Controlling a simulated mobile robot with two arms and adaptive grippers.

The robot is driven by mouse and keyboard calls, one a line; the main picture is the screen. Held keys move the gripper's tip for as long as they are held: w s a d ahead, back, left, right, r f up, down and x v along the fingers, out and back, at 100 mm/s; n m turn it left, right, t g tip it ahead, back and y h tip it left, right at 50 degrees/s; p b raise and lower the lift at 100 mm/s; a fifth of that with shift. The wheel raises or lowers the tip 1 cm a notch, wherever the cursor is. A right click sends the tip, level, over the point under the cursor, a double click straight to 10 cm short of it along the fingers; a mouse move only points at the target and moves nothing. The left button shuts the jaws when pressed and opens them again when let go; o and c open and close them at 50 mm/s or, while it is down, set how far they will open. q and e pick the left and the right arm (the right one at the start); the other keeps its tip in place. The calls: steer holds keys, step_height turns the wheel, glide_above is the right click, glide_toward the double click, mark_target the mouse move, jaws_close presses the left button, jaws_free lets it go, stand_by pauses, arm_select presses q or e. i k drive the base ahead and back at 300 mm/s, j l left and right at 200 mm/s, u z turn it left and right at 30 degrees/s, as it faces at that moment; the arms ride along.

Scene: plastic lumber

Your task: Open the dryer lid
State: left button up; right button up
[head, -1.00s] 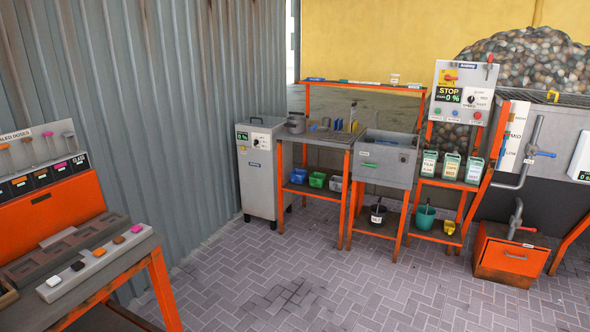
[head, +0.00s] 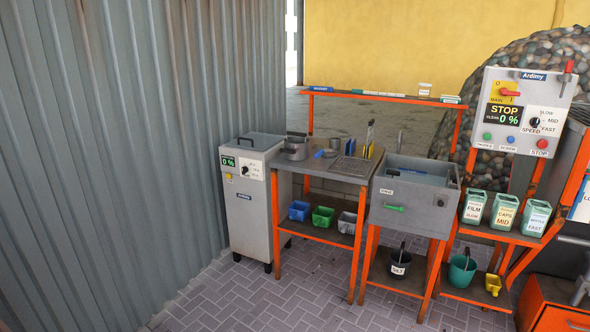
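The dryer appears to be the grey cabinet on casters (head: 248,212) standing against the corrugated wall, left of the bench. Its front has a small display reading 0 % and a dial. The lid (head: 262,143) looks shut and lies flat on top, with a dark handle. Neither of my grippers shows in the head view.
An orange-framed bench (head: 315,162) with a metal cup and small bins stands right of the dryer. Further right are a grey sink-like tub (head: 410,215), a control panel (head: 522,112) reading STOP, and labelled green containers (head: 503,212). The paved floor (head: 225,300) in front is clear.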

mark_target(260, 142)
steer(key=i, duration=1.7)
